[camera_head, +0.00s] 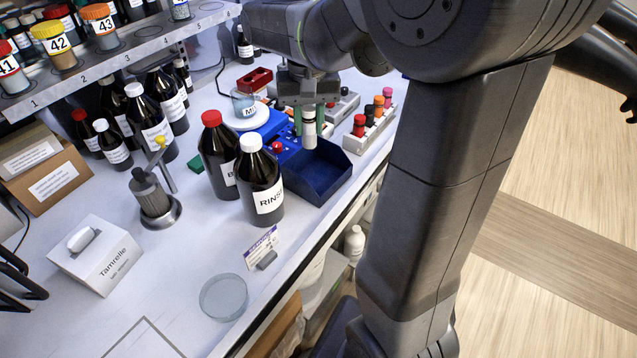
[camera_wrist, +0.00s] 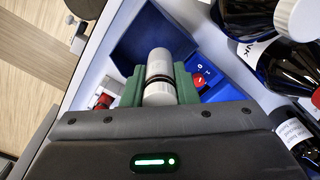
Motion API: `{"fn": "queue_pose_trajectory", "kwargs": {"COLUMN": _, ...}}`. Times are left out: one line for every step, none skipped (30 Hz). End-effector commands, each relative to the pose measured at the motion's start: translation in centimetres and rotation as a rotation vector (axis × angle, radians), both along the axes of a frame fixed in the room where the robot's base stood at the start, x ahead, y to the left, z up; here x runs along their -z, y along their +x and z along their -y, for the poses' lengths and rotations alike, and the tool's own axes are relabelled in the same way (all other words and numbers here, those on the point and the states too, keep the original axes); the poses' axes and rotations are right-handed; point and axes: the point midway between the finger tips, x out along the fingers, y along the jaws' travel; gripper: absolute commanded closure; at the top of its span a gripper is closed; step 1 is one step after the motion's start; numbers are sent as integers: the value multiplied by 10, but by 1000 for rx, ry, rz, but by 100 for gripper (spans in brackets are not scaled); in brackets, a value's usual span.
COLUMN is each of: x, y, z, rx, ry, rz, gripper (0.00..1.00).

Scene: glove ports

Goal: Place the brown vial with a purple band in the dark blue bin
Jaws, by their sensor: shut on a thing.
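My gripper (camera_head: 309,108) has green fingers and is shut on a pale grey-white vial (camera_head: 309,132) with a dark band. The vial is upright above the back left part of the dark blue bin (camera_head: 335,183). In the wrist view the vial (camera_wrist: 158,66) lies between the green fingers (camera_wrist: 158,88), its white end towards the bin (camera_wrist: 138,35). I cannot make out brown glass or a purple band on it. The bin is open and its visible floor looks empty.
Two dark bottles with a red cap (camera_head: 211,119) and a white cap (camera_head: 251,143) stand close left of the bin. A pale rack (camera_head: 362,144) with several colour-capped vials is right of it. A blue device (camera_wrist: 222,92) sits beside the bin. The bench edge is close.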

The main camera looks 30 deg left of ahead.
Motion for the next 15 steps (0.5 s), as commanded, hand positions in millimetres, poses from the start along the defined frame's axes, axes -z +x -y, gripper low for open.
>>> {"fn": "queue_pose_trajectory", "kwargs": {"x": 7, "y": 0, "z": 0, "rx": 0, "ry": 0, "rz": 0, "gripper": 95}}
{"fn": "queue_pose_trajectory", "kwargs": {"x": 14, "y": 0, "z": 0, "rx": 0, "ry": -1, "rz": -1, "gripper": 95}}
{"fn": "queue_pose_trajectory", "kwargs": {"x": 19, "y": 0, "z": 0, "rx": 0, "ry": -1, "rz": -1, "gripper": 95}}
{"fn": "queue_pose_trajectory", "kwargs": {"x": 21, "y": 0, "z": 0, "rx": 0, "ry": -1, "rz": -1, "gripper": 95}}
{"fn": "queue_pose_trajectory", "kwargs": {"x": 23, "y": 0, "z": 0, "rx": 0, "ry": -1, "rz": -1, "gripper": 95}}
{"fn": "queue_pose_trajectory", "kwargs": {"x": 25, "y": 0, "z": 0, "rx": 0, "ry": -1, "rz": -1, "gripper": 95}}
{"fn": "queue_pose_trajectory", "kwargs": {"x": 27, "y": 0, "z": 0, "rx": 0, "ry": -2, "rz": -1, "gripper": 95}}
{"fn": "queue_pose_trajectory", "kwargs": {"x": 30, "y": 0, "z": 0, "rx": 0, "ry": -2, "rz": -1, "gripper": 95}}
{"fn": "queue_pose_trajectory", "kwargs": {"x": 35, "y": 0, "z": 0, "rx": 0, "ry": -2, "rz": -1, "gripper": 95}}
{"fn": "queue_pose_trajectory", "kwargs": {"x": 39, "y": 0, "z": 0, "rx": 0, "ry": -4, "rz": -2, "gripper": 95}}
{"fn": "queue_pose_trajectory", "kwargs": {"x": 45, "y": 0, "z": 1, "rx": 0, "ry": -3, "rz": -3, "gripper": 95}}
{"fn": "queue_pose_trajectory", "kwargs": {"x": 52, "y": -1, "z": 1, "rx": 0, "ry": -5, "rz": -3, "gripper": 95}}
{"fn": "queue_pose_trajectory", "kwargs": {"x": 58, "y": -1, "z": 1, "rx": 0, "ry": -5, "rz": -4, "gripper": 95}}
{"fn": "queue_pose_trajectory", "kwargs": {"x": 64, "y": 0, "z": 1, "rx": 0, "ry": -5, "rz": -3, "gripper": 95}}
{"fn": "queue_pose_trajectory", "kwargs": {"x": 71, "y": 0, "z": 1, "rx": 0, "ry": -5, "rz": -3, "gripper": 95}}
